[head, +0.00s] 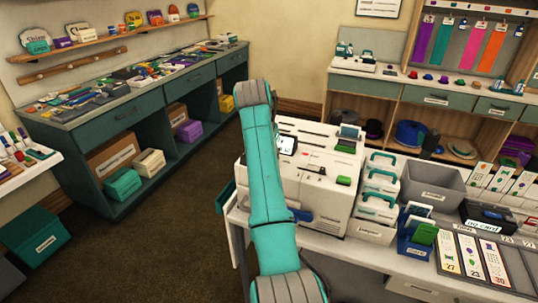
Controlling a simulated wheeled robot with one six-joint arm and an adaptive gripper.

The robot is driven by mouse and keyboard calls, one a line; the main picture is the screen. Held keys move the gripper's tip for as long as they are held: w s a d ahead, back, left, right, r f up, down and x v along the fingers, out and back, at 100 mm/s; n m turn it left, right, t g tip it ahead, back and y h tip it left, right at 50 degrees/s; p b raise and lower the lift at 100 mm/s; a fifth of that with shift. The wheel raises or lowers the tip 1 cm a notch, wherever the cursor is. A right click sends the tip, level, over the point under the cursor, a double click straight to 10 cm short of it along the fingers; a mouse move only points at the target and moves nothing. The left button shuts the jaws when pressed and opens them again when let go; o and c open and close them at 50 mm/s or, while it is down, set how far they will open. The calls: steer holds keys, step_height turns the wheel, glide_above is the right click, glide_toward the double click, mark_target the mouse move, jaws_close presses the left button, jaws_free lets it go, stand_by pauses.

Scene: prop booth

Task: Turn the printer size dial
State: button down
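The printer (325,185) is a white, boxy machine on the white table right of centre. It has a small lit screen (287,145) on its top and a green part (344,181) near its right front edge. I cannot make out a size dial on it. My teal arm crosses in front of the printer's left side and hides part of it.
Right of the printer stand white boxes with green handles (378,205), a grey bin (433,188) and a blue holder (414,246) with cards. A cluttered teal workbench (110,123) stands at the left. Brown carpet (165,235) lies open between workbench and table.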

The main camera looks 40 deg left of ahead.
steer(key=c, duration=0.9)
jaws_free()
steer(key=shift+o, duration=0.2)
steer(key=v, duration=1.2)
